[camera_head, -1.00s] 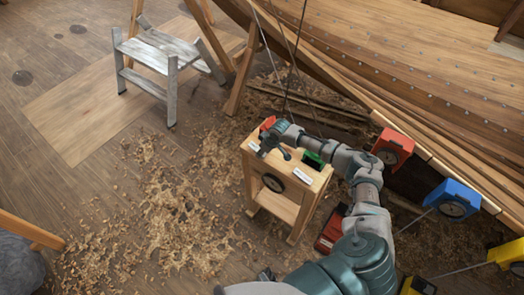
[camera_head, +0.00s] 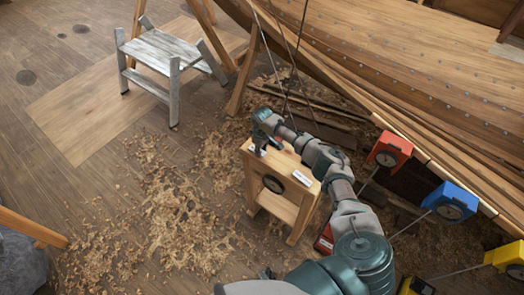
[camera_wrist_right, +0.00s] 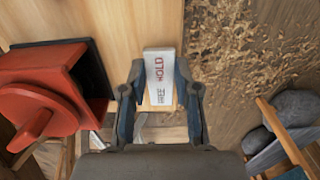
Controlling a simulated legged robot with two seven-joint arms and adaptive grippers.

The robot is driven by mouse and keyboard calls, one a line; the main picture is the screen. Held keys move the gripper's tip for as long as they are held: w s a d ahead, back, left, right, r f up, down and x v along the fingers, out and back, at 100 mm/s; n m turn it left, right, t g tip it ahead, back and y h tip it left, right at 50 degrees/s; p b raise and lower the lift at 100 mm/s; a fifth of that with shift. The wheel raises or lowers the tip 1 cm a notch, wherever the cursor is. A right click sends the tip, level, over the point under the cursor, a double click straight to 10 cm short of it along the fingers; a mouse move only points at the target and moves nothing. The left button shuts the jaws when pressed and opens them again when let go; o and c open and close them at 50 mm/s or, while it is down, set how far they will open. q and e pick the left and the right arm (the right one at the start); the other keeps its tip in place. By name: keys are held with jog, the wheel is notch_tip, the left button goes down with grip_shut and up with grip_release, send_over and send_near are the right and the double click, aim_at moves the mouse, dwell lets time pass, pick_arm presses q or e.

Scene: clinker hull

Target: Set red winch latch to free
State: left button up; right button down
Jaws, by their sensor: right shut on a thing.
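The red winch (camera_wrist_right: 40,98) shows at the left of the right wrist view, with a round red part on its near side. A white label (camera_wrist_right: 159,76) marked HOLD and FREE lies on the wood just past my fingertips, HOLD at its far end and FREE nearer me. My right gripper (camera_wrist_right: 160,98) is over the left end of the small wooden stand (camera_head: 253,182). It is shut on the red winch latch, which is mostly hidden by the fingers. My left gripper is not in view.
A red box (camera_head: 390,150), a blue box (camera_head: 452,202) and a yellow box (camera_head: 507,256) stand along the hull (camera_head: 420,75). A grey step stool (camera_head: 160,55) is at the back left.

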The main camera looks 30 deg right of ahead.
jog(key=shift+w+g+h+b, duration=0.1)
jog(key=shift+g+h+b, duration=0.2)
jog(key=shift+g+b, duration=0.35)
jog(key=c, duration=0.8)
grip_release()
jog(key=shift+c, duration=0.2)
jog(key=shift+w, duration=0.1)
notch_tip(320, 180, up, 12)
jog(key=w, duration=0.1)
jog(key=shift+w+a, duration=0.2)
jog(key=shift+f, duration=0.2)
